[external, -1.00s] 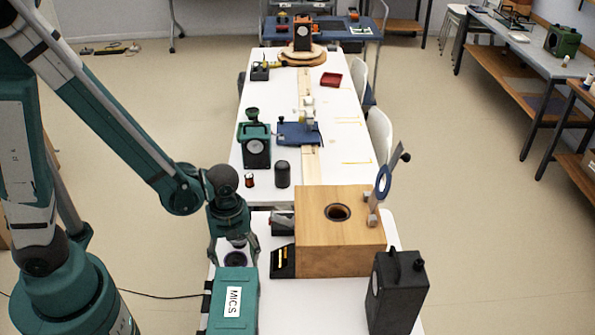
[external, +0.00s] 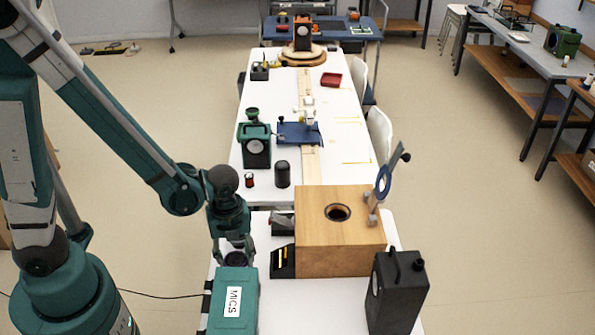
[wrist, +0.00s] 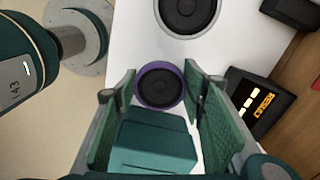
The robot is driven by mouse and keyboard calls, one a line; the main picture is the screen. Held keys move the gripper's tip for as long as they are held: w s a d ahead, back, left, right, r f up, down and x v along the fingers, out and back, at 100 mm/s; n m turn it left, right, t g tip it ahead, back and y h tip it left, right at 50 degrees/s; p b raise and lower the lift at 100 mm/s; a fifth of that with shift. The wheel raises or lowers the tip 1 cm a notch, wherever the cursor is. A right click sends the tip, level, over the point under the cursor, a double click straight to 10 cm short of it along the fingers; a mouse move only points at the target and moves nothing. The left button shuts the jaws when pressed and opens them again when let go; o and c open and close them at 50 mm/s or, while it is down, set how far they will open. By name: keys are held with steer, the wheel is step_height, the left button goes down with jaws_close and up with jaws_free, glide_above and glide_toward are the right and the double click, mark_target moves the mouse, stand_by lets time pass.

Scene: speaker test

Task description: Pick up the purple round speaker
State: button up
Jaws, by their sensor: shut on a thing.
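The purple round speaker (wrist: 160,86) has a dark cone and a purple rim. In the wrist view it sits between the two green fingers of my gripper (wrist: 160,76), which are shut on its sides. In the external view my gripper (external: 236,248) points down just behind the teal MICS box (external: 234,300). The speaker is mostly hidden there by the fingers and the box. I cannot tell whether it touches the table.
A larger grey-rimmed speaker (wrist: 187,10) lies beyond the purple one. A black case with yellow labels (wrist: 258,103) and a wooden box (external: 340,235) stand to the right. A dark speaker cabinet (external: 397,290) stands at the front right. The teal box (wrist: 155,140) is close to the fingers.

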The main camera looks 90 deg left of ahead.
mark_target(235, 258)
steer(key=shift+r, duration=0.1)
steer(key=shift+r+p, duration=1.55)
steer(key=shift+r, duration=3.3)
